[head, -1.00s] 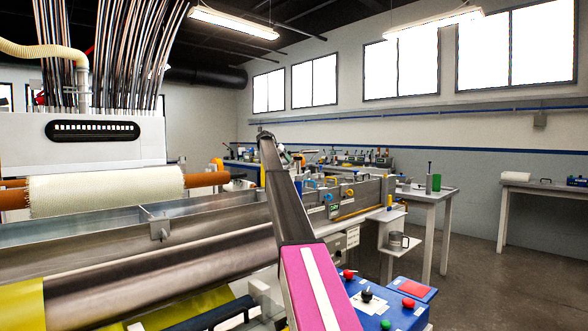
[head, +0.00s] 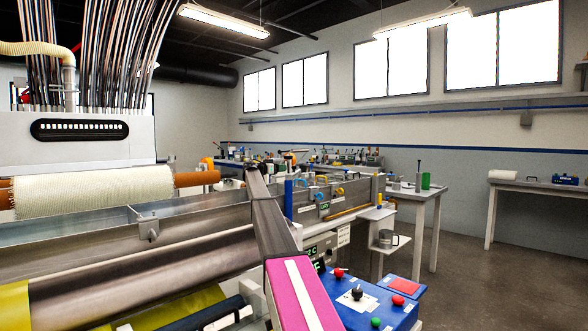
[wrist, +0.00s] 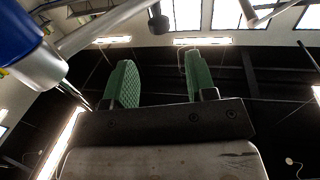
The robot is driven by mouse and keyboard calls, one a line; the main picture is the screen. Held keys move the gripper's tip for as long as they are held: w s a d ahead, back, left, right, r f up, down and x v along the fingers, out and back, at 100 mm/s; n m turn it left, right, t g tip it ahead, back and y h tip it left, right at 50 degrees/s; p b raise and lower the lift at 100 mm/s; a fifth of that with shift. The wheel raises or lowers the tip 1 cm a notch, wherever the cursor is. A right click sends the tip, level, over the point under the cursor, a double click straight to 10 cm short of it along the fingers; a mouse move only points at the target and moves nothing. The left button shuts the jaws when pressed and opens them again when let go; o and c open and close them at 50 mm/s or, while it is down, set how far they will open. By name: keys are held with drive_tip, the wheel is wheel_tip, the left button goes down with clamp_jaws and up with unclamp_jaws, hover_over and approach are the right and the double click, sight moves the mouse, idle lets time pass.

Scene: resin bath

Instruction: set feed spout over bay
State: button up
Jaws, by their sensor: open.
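My gripper (wrist: 157,78) shows in the wrist view with two green ridged fingers apart and nothing between them. It points up toward the ceiling lights. A blue and white cylinder (wrist: 35,50) and a grey metal bar (wrist: 105,22) show close by at the upper left of that view. I cannot tell whether either belongs to the feed spout. In the head view, the long metal bath (head: 325,205) with coloured knobs and handles lies beyond my arm. My arm hides part of it. The spout and the bay cannot be made out clearly.
A blue control box (head: 368,303) with red, black and green knobs stands at the front right. A white roller (head: 95,190) and metal trough (head: 175,228) fill the left. A side table (head: 420,190) stands behind the bath. Open floor (head: 470,270) lies at the right.

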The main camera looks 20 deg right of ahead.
sight(295, 173)
drive_tip(key=d, duration=0.3)
drive_tip(key=w+d, duration=0.1)
drive_tip(key=d, duration=0.5)
drive_tip(key=shift+w, duration=0.4)
